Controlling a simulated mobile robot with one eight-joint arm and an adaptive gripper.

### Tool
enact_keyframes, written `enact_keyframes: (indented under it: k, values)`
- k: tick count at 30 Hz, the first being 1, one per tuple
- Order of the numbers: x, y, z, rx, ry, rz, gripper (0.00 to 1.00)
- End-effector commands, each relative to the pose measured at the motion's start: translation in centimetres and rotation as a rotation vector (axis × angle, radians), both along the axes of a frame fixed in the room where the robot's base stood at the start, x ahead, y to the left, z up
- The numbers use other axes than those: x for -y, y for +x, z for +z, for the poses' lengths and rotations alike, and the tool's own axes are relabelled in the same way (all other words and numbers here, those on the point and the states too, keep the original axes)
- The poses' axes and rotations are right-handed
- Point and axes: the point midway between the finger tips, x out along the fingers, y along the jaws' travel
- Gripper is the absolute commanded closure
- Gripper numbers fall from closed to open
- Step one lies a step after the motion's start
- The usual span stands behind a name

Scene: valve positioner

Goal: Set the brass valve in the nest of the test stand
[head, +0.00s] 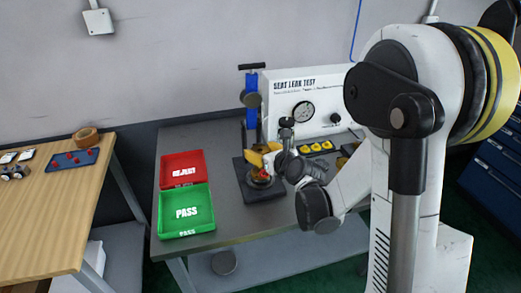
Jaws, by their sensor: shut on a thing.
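The test stand has a dark base plate (268,194) on the grey bench and a blue upright (252,85) with a clamp behind it. My gripper (262,168) is low over the base plate, reaching in from the right. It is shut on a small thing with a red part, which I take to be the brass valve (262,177). The valve is mostly hidden by the fingers. The nest is also hidden by my gripper and the valve, so I cannot tell whether the valve touches it.
A red REJECT tray (168,179) and a green PASS tray (166,228) lie left of the stand. The white SEAT LEAK TEST panel (283,107) with a gauge stands behind. A wooden table (45,225) is at far left. Bare bench (190,137) lies behind the trays.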

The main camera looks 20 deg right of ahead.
Motion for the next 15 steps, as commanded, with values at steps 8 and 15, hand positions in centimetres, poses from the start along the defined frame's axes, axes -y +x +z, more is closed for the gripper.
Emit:
enact_keyframes:
  k: [8,15]
  values:
    - [0.01,0.00,-0.22,0.000,0.000,0.000,0.20]
    - [0.00,0.00,0.04,0.000,0.000,0.000,0.20]
